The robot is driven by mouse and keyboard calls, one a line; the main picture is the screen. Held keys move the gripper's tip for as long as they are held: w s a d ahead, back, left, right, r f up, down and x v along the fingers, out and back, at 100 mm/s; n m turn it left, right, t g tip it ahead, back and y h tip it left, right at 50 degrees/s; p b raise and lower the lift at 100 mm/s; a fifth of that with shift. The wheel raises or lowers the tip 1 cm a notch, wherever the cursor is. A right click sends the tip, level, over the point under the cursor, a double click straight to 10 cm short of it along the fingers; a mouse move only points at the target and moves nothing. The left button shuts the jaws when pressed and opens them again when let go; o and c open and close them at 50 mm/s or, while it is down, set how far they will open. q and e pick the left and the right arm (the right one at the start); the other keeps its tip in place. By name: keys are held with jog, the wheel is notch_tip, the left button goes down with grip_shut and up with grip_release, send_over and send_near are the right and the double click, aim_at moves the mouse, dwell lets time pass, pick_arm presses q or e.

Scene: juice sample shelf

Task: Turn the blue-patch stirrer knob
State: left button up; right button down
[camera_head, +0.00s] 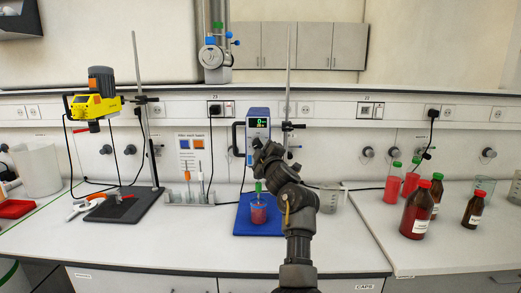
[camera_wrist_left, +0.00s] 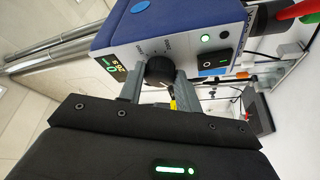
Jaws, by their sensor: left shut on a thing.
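The blue-patch stirrer (camera_head: 257,118) is a blue and white unit with a lit display, on a rod above a blue mat (camera_head: 243,226). In the left wrist view its face (camera_wrist_left: 215,40) shows tilted, with a black knob (camera_wrist_left: 159,70), a green light and a black switch. My left gripper (camera_wrist_left: 158,82) has one finger on each side of the knob and is shut on it. In the head view my left gripper (camera_head: 262,150) covers the knob and the lower front of the stirrer. My right gripper is out of view.
A beaker of red juice (camera_head: 259,214) stands on the blue mat below my arm. A yellow stirrer (camera_head: 94,105) hangs on a stand at left. Red-capped bottles (camera_head: 417,212) stand further right.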

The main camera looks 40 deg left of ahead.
pick_arm(q)
jog(key=o, duration=1)
